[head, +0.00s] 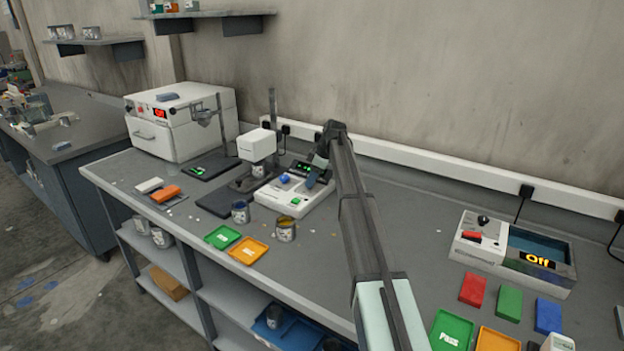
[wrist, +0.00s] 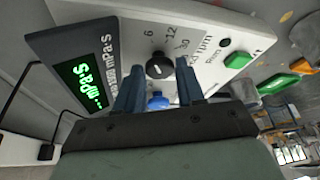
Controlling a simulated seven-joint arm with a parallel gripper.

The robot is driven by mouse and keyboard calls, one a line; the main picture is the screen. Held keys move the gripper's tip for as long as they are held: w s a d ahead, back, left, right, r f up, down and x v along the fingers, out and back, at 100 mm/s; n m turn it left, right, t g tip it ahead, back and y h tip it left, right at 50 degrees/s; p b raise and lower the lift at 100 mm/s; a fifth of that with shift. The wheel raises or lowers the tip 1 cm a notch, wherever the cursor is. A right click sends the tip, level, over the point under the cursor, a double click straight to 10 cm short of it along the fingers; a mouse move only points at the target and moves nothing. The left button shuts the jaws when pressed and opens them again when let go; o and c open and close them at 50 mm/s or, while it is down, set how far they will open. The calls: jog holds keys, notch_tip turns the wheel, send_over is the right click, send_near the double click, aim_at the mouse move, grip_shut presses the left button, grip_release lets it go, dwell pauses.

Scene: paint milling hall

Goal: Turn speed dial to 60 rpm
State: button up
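The speed dial is a round black knob (wrist: 159,66) with a white mark, on a white and dark control panel; numbers 6, 12 and 30 show around it, and other marks are hidden by a finger. The white control box (head: 288,201) stands on the bench in the head view. My gripper (wrist: 160,64) is open, its two blue-grey fingers apart on either side of the dial in the wrist view; I cannot tell whether they touch it. In the head view the gripper (head: 318,172) is over the box's right side, hiding the dial.
A blue knob (wrist: 158,102) lies between the fingers in the wrist view. The panel also has a green button (wrist: 238,60) and a lit green display (wrist: 84,86). The viscometer head (head: 257,145) stands left of the box. A paint can (head: 286,229) stands in front.

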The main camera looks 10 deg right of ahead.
jog(key=c, duration=0.6)
jog(key=shift+s+m, duration=0.1)
jog(key=shift+m, duration=0.3)
jog(key=m+t, duration=0.1)
jog(key=m, duration=0.1)
jog(key=m+h, duration=0.1)
jog(key=m, duration=0.1)
jog(key=shift+s+a+t, duration=0.15)
jog(key=shift+t, duration=0.25)
jog(key=m+h, duration=0.1)
jog(key=m, duration=0.2)
jog(key=m+t+h, duration=0.1)
jog(key=m, duration=0.2)
jog(key=shift+a+m, duration=0.2)
jog(key=shift+m, duration=0.2)
jog(key=m+h, duration=0.1)
jog(key=m, duration=0.1)
jog(key=m+h, duration=0.1)
jog(key=m, duration=0.3)
jog(key=shift+a+h, duration=0.25)
jog(key=shift+h, duration=0.15)
jog(key=m+h, duration=0.1)
jog(key=m, duration=0.2)
jog(key=m+g, duration=0.1)
jog(key=m, duration=0.2)
jog(key=shift+a+g+h, duration=0.15)
jog(key=shift+g+h, duration=0.15)
jog(key=shift+h, duration=0.1)
jog(key=shift+m, duration=0.3)
